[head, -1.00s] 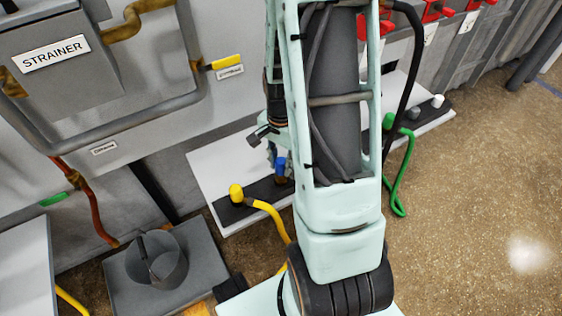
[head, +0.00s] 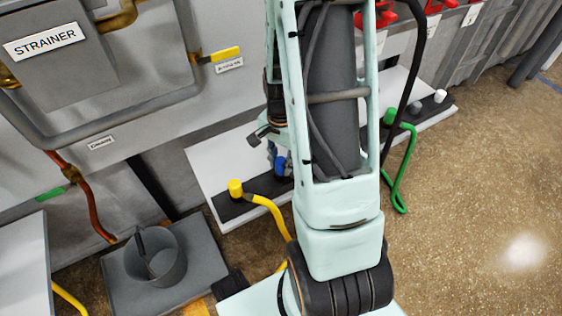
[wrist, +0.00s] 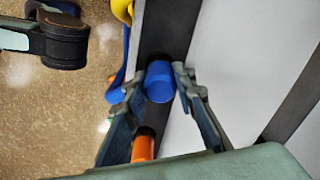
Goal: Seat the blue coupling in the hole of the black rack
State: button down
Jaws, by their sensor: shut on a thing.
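The blue coupling (wrist: 160,83) is between the two fingertips of my gripper (wrist: 158,79) in the wrist view, and the gripper is shut on it. A blue hose (wrist: 116,72) shows to its left. The coupling is just over the dark strip of the black rack (wrist: 165,27). In the head view the coupling (head: 280,166) shows as a small blue patch beside my arm, over the rack (head: 238,209). The hole is not visible, and I cannot tell whether the coupling's lower end is in it.
A yellow coupling (head: 236,188) with its hose stands on the rack to the left. An orange piece (wrist: 143,147) is by the left finger. A green hose (head: 400,185) hangs at right. A grey box with a round bin (head: 155,260) is at lower left.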

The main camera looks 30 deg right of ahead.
jog(key=shift+f, duration=0.25)
jog(key=c, duration=1.5)
grip_release()
notch_tip(320, 180, up, 12)
